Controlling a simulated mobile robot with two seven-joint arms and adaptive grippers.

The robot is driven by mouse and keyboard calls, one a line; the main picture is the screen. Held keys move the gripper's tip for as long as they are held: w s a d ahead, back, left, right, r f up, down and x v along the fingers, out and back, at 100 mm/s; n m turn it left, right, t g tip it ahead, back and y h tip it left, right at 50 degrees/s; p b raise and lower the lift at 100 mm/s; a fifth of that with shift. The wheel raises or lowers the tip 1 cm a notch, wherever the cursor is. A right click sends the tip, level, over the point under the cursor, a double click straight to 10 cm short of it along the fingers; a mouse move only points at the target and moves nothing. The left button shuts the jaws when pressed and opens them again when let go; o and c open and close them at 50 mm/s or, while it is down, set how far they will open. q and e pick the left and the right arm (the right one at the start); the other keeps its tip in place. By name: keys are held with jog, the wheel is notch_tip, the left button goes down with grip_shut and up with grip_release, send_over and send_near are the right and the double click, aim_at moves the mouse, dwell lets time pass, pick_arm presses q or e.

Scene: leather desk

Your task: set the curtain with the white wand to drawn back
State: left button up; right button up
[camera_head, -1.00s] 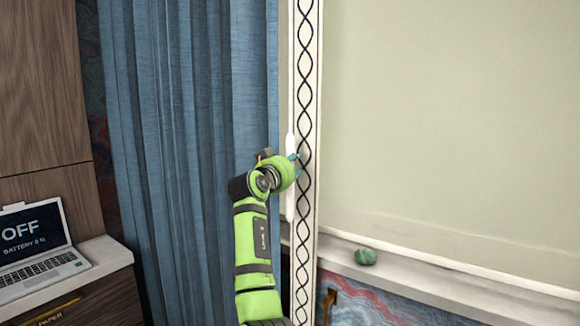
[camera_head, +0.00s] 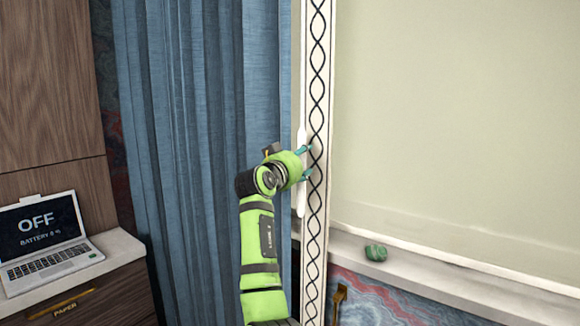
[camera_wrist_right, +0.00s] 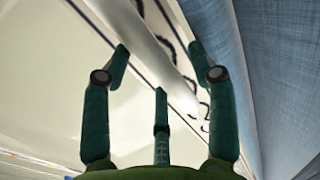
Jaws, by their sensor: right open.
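A blue curtain (camera_head: 195,130) hangs in long folds at the left of the window. The slim white wand (camera_head: 301,135) hangs upright at its right edge, beside a pale trim strip with a black wavy pattern (camera_head: 318,60). My right gripper (camera_head: 306,162) is at the wand's lower part, its teal fingers spread and pointing right. In the wrist view the open fingers (camera_wrist_right: 160,55) frame the white wand (camera_wrist_right: 147,38), which crosses the gap diagonally. I cannot tell whether it is inside the grasp or just beyond. No contact is clear. My left gripper is out of view.
A pale window sill (camera_head: 450,258) runs at the right with a small green round object (camera_head: 375,252) on it. A laptop (camera_head: 42,245) stands on a counter at the left. A pale blind (camera_head: 460,110) covers the window.

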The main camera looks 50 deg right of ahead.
jog(key=v, duration=1)
jog(key=shift+a, duration=0.25)
